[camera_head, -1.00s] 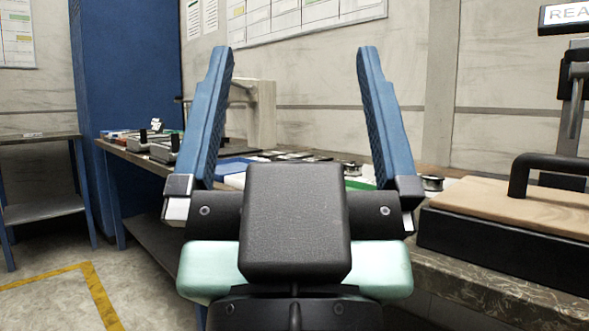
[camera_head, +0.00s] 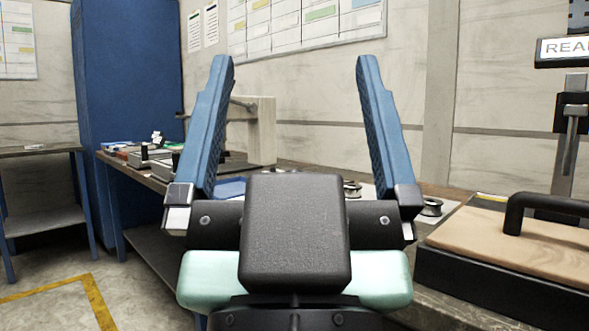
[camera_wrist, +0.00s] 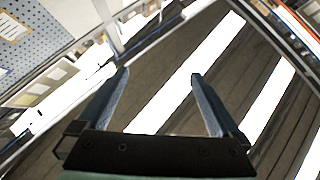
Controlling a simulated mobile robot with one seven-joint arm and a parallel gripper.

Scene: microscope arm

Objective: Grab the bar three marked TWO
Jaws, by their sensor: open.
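My gripper (camera_head: 295,61) stands upright in front of the camera, its two blue fingers wide apart with nothing between them. In the wrist view, my gripper (camera_wrist: 160,74) is also open and empty. The bar marked TWO cannot be made out in either view. The bench (camera_head: 148,179) runs behind my gripper, and my gripper's body hides much of its top. No task object touches the fingers.
A wooden-topped black box with a handle (camera_head: 548,242) stands at the right. A sign reading "REA" (camera_head: 565,49) is cut off by the edge. Small devices (camera_head: 152,160) sit on the bench at left. A blue cabinet (camera_head: 125,110) stands behind. Floor at lower left is clear.

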